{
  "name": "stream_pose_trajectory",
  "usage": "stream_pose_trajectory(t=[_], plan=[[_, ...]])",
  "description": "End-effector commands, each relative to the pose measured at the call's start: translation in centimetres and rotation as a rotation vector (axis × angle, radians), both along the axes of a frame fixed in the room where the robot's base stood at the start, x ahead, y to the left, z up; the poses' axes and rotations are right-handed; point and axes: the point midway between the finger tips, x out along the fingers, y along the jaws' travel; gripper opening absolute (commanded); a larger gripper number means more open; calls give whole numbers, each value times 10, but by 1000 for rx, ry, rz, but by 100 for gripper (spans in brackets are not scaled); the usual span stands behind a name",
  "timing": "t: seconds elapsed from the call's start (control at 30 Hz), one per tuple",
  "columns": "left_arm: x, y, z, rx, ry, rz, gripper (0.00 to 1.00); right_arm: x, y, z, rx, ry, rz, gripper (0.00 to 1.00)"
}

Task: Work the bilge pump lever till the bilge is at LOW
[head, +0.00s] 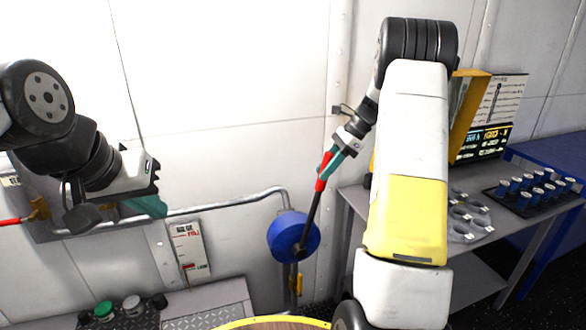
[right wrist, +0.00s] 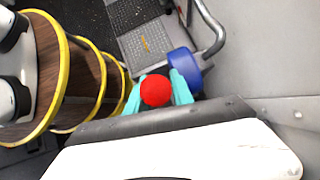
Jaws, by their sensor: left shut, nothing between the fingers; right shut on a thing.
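The bilge pump has a round blue body (head: 292,237) on a grey pipe, low on the wall. Its dark lever (head: 311,220) rises from the body, tilted to the upper right, with a red grip (head: 322,172) at the top. My right gripper (head: 331,163) is shut on the red grip. In the right wrist view the red grip end (right wrist: 155,90) sits between the teal fingers, with the blue body (right wrist: 187,70) behind. The white bilge gauge (head: 188,250) hangs left of the pump; its reading is too small to tell. My left gripper (head: 150,206) is shut and empty near the wall.
A grey bench (head: 470,260) at right holds a dark rack (head: 530,195) of several blue-topped items. A low grey cabinet with green and dark knobs (head: 104,311) stands below the gauge. The grey pipe (head: 235,202) runs along the wall. A yellow-rimmed round wooden top (head: 275,323) is at the bottom edge.

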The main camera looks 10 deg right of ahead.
Motion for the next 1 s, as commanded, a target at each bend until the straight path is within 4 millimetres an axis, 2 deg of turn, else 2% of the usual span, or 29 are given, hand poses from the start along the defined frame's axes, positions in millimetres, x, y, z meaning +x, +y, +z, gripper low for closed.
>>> stream_pose_trajectory(t=[0.03, 0.1, 0.33, 0.87, 0.9, 1.0], plan=[[0, 0, 0, 0, 0, 0, 0, 3, -13, -3, 26, 1, -7, 0], [0, 0, 0, 0, 0, 0, 0, 4, -23, -6, 61, 6, -6, 0], [0, 0, 0, 0, 0, 0, 0, 7, -45, -14, 136, 16, -3, 0], [0, 0, 0, 0, 0, 0, 0, 8, -51, -16, 159, 20, -2, 0], [0, 0, 0, 0, 0, 0, 0, 8, -51, -16, 159, 20, -2, 34], [0, 0, 0, 0, 0, 0, 0, 8, -50, -16, 159, 22, -1, 49]])
